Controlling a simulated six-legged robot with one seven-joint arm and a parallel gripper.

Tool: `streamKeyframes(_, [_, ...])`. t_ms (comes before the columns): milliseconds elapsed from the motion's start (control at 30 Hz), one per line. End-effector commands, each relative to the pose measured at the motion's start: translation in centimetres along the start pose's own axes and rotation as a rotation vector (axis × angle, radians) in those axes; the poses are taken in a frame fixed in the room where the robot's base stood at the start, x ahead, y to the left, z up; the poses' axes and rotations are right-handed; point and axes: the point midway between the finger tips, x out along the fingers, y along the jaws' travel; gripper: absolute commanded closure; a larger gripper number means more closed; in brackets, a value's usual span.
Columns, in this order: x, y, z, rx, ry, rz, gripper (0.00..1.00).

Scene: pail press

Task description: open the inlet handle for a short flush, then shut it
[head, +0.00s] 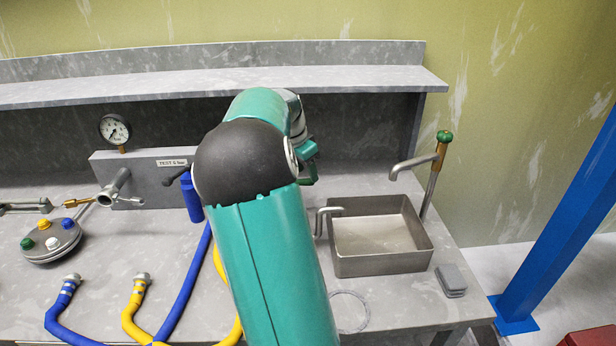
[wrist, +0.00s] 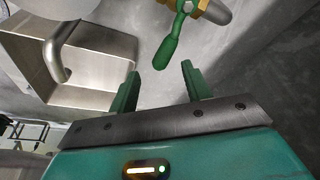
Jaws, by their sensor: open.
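A green lever handle (wrist: 169,48) hangs from a brass fitting on a metal pipe at the top of the wrist view. The handle's rounded tip shows between and just beyond the fingertips, with no clear contact. In the head view my gripper is mostly hidden behind my arm, with a green part showing at its right side.
A steel basin (head: 380,262) with a bent outlet pipe (head: 325,214) stands right of my arm. A spout with a green knob (head: 444,137) rises behind it. At left are a gauge (head: 115,129), a grey block (head: 142,166), a round lid (head: 51,243) and hoses (head: 131,312). A shelf (head: 341,79) runs above.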

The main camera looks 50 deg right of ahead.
Motion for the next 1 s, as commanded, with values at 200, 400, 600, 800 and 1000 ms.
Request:
streamKeyframes(200, [-5.1, -0.1, 0.0, -0.001, 0.001, -0.004, 0.51])
streamKeyframes(400, [-8.7, 0.0, 0.0, 0.0, -0.001, 0.0, 0.51])
streamKeyframes(600, [-10.0, 0.1, -0.1, 0.0, -0.002, 0.002, 0.51])
streamKeyframes(800, [-9.8, 0.9, -1.1, 0.002, -0.003, 0.002, 0.51])
streamKeyframes(1000, [-9.4, 1.7, -2.3, 0.002, -0.002, 0.002, 0.51])
